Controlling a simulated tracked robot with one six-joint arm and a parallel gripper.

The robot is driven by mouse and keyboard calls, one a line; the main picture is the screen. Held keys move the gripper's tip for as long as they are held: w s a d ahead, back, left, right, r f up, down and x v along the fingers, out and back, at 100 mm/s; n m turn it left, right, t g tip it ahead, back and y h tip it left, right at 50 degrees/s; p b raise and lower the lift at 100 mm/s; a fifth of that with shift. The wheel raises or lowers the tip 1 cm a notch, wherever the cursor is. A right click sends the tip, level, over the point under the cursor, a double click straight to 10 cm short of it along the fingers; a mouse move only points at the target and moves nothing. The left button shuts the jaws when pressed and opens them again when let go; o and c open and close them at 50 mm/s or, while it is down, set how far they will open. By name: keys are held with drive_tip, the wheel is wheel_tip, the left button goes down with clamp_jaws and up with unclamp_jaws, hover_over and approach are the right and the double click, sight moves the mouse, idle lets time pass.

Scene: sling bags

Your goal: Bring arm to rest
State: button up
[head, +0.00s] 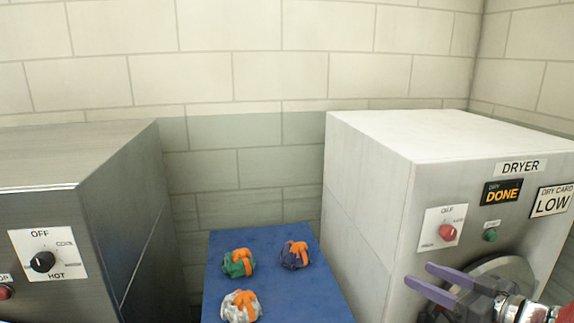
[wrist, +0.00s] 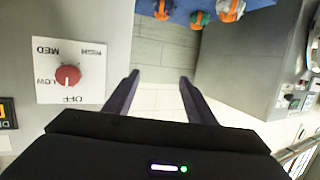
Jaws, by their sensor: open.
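My gripper (head: 440,286) is at the lower right of the head view, in front of the dryer's face. Its two purple fingers are spread and nothing is between them. In the wrist view my gripper (wrist: 160,90) is also open and empty, with the floor behind it. Part of my arm is cut off by the frame's edge.
The dryer (head: 372,180) stands close at right, with a red knob (head: 447,232), a green button (head: 490,235) and a "DONE" display (head: 502,191). Three sling bags, including a white one (head: 238,308), lie on a blue surface (head: 300,300). Another machine (head: 90,160) stands left.

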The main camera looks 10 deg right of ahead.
drive_tip(key=s+a+f+g+y, duration=0.25)
drive_tip(key=a+g, duration=0.35)
drive_tip(key=a, duration=0.9)
drive_tip(key=s+a+m+g+h, duration=0.2)
drive_tip(key=s+a+m+h, duration=0.2)
drive_tip(key=s+a+h, duration=0.4)
drive_tip(key=shift+s+f+g, duration=0.15)
drive_tip(key=shift+s+g, duration=0.15)
drive_tip(key=shift+s, duration=1.25)
drive_tip(key=shift+o, duration=0.4)
